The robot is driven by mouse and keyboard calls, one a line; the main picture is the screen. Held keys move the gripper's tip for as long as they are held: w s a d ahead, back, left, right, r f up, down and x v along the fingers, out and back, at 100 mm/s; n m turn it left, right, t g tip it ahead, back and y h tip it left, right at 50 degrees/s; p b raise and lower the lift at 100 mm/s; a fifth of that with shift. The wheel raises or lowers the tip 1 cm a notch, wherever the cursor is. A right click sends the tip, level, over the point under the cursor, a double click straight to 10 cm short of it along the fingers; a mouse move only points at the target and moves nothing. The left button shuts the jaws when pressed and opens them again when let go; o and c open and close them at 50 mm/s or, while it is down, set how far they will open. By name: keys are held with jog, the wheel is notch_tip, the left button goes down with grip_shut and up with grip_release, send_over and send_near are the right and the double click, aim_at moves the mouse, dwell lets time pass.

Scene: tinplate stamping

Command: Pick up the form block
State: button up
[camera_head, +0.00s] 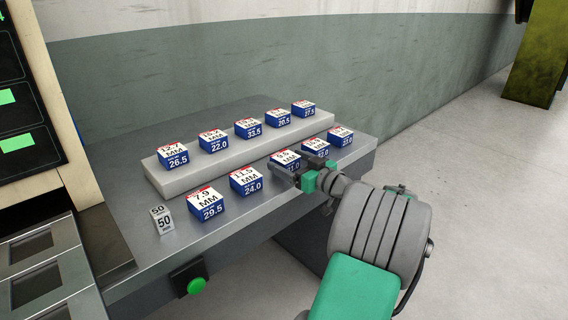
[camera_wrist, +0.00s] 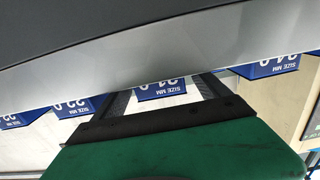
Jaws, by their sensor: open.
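Several small blue, white and red blocks marked with MM sizes stand in two rows on a grey bench; the pictures do not single one out as the form block. My gripper (camera_head: 301,167) is open at the front row, over the block marked 21.0 (camera_head: 285,157), and partly hides it in the head view. In the wrist view that block (camera_wrist: 162,89) shows between the two fingers of my gripper (camera_wrist: 166,91), with its label upside down. Whether the fingers touch it cannot be told.
Close neighbours in the front row are the 24.0 block (camera_head: 246,181) and another block (camera_head: 316,146). The back row stands on a raised pale ledge (camera_head: 163,179). A grey marker reading 50 (camera_head: 163,221) stands at left. A green button (camera_head: 197,286) is on the bench front.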

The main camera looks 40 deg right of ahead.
jog(key=shift+w, duration=0.95)
jog(key=c, duration=1.7)
